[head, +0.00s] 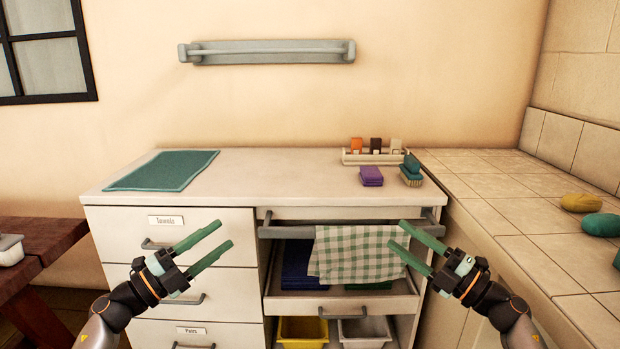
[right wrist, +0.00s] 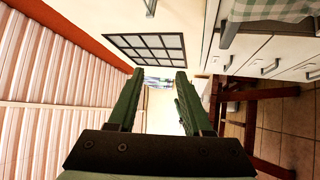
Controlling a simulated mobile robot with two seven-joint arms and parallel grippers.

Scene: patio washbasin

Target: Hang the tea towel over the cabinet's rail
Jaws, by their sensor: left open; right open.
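The green-and-white checked tea towel (head: 355,254) hangs over the cabinet's grey rail (head: 290,232), toward the rail's right half. Its front part drapes down before the open shelf space. A corner of the towel also shows at the top right of the right wrist view (right wrist: 272,10). My left gripper (head: 224,238) is open and empty in front of the drawers, left of the towel. My right gripper (head: 397,237) is open, its fingertips by the towel's right edge in the head view; I cannot tell whether they touch it. No cloth shows between its fingers in the right wrist view.
A teal mat (head: 163,170) and a purple cloth stack (head: 371,176) lie on the cabinet top. A small rack (head: 372,157) stands at the back. A pull-out tray (head: 340,303) and a yellow bin (head: 302,331) are below the towel. A tiled counter (head: 520,210) borders the right.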

